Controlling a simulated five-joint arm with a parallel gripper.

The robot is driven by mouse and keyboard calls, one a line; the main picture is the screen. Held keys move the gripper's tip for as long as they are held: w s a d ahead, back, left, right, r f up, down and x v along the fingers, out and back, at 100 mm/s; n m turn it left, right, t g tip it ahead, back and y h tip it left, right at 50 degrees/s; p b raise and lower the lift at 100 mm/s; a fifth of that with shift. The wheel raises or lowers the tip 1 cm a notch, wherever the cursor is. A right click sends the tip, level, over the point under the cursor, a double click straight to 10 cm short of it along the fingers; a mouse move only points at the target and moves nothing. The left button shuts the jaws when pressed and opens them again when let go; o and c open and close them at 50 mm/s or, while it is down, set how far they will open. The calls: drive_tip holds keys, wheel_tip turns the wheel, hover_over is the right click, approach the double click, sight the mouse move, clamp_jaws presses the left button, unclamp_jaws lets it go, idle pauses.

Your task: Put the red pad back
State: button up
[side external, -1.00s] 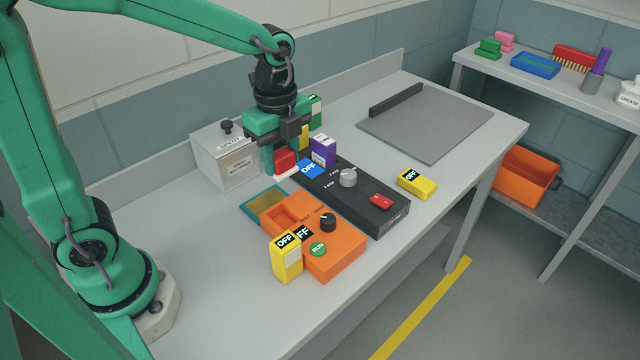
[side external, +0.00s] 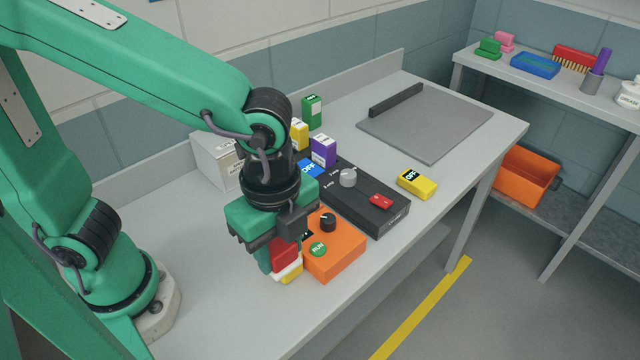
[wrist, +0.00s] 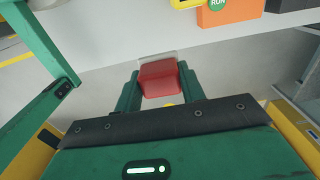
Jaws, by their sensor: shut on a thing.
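The red pad (side external: 285,252) has a pale white layer under it. My gripper (side external: 274,262) is shut on it, in front of the near left side of the orange box (side external: 340,258). In the wrist view the red pad (wrist: 158,80) sits between the two green fingers of my gripper (wrist: 160,88). A yellow block (side external: 292,279) shows just below the pad, mostly hidden; I cannot tell whether they touch. My gripper hides the left part of the orange box; its black knob and green RUN button show.
Behind the orange box lies a black panel (side external: 392,218) with a grey knob and a red switch. Purple (side external: 323,150), yellow (side external: 299,134) and green (side external: 312,112) blocks stand behind it. A yellow OFF block (side external: 417,184) lies to the right.

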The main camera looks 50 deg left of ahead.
drive_tip(key=s+d+f, duration=0.2)
drive_tip(key=s+f, duration=0.3)
drive_tip(key=s, duration=0.1)
drive_tip(key=shift+d+f, duration=0.15)
drive_tip(key=shift+d, duration=0.15)
drive_tip(key=w+a+f, duration=0.1)
drive_tip(key=w+f, duration=0.1)
drive_tip(key=w, duration=0.1)
drive_tip(key=w+a+f, duration=0.2)
drive_tip(key=w, duration=0.2)
drive_tip(key=w+a+f, duration=0.1)
drive_tip(key=w+f, duration=0.2)
drive_tip(key=shift+w+a, duration=0.25)
drive_tip(key=shift+w, duration=0.05)
drive_tip(key=shift+f, duration=1.95)
drive_tip(key=shift+f, duration=0.15)
